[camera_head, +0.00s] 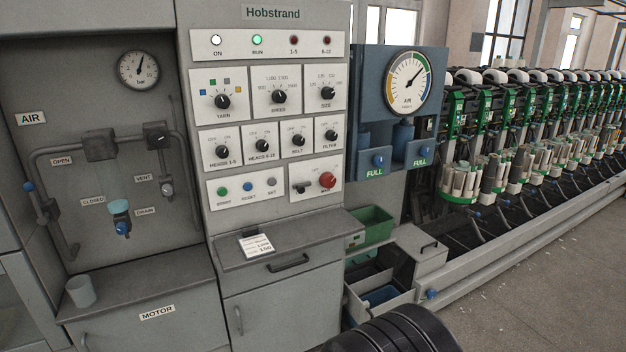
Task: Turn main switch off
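The grey Hobstrand control cabinet (265,130) stands left of centre. Above, the white ON lamp (216,40) and the green RUN lamp (257,40) look lit; two red lamps look dark. My gripper's fingers are not in view.
A drawer ledge with a paper card (256,245) juts out below the panels. Right are the AIR gauge (408,83), a green bin (372,224) and grey boxes. The air panel is left, with a cup (80,291) on its ledge. Floor is clear at lower right.

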